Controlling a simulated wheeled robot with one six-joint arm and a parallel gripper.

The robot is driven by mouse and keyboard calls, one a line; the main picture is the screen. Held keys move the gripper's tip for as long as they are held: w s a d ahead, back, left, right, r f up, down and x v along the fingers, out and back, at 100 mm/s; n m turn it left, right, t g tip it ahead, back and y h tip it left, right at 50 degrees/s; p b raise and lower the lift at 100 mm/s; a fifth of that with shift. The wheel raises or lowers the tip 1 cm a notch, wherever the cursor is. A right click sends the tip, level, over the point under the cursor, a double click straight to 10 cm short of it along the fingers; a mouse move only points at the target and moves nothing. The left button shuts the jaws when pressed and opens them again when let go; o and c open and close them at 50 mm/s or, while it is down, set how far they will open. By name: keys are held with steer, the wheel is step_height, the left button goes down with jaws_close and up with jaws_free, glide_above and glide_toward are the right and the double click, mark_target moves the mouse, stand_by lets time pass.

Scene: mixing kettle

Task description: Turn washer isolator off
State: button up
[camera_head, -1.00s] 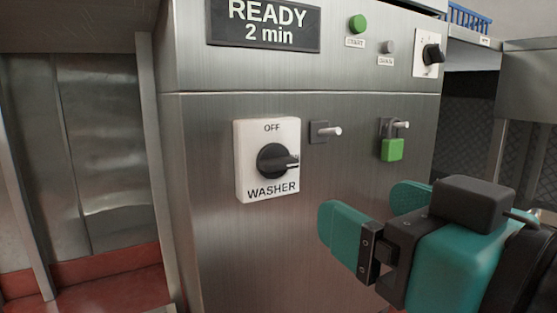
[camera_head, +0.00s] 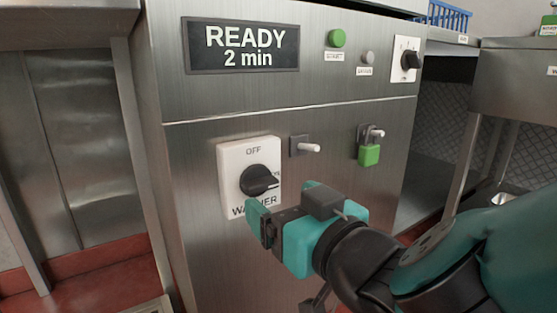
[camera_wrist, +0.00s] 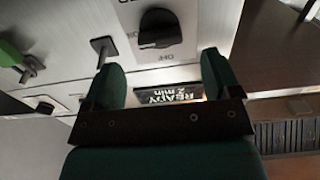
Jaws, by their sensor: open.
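The washer isolator is a white plate (camera_head: 231,170) marked OFF at the top and WASHER below, with a black rotary knob (camera_head: 258,181) whose handle points right, not up at OFF. My gripper (camera_head: 283,207) is just below and in front of the isolator, covering part of the WASHER lettering. In the wrist view, which is upside down, my gripper (camera_wrist: 162,75) is open with nothing between its teal fingers. The knob (camera_wrist: 160,27) lies beyond the fingertips, roughly in line with the gap, and no contact shows.
Right of the isolator are a small peg (camera_head: 305,147) and a hasp with a green padlock (camera_head: 369,155). Above are a READY 2 min display (camera_head: 241,47), a green button (camera_head: 337,38) and a smaller black selector (camera_head: 410,61). Floor shows at the lower left.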

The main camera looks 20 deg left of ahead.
mark_target(265, 188)
steer(key=p+x, duration=0.2)
steer(key=x, duration=0.2)
steer(key=shift+w+a+r+p, duration=0.1)
steer(key=shift+r+p, duration=0.1)
steer(key=shift+p, duration=0.15)
steer(key=shift+w+a+f, duration=0.15)
steer(key=shift+a, duration=0.05)
steer(key=shift+w+a, duration=0.1)
steer(key=shift+a, duration=0.05)
steer(key=shift+w+a, duration=0.2)
steer(key=shift+w, duration=0.05)
steer(key=shift+c, duration=0.2)
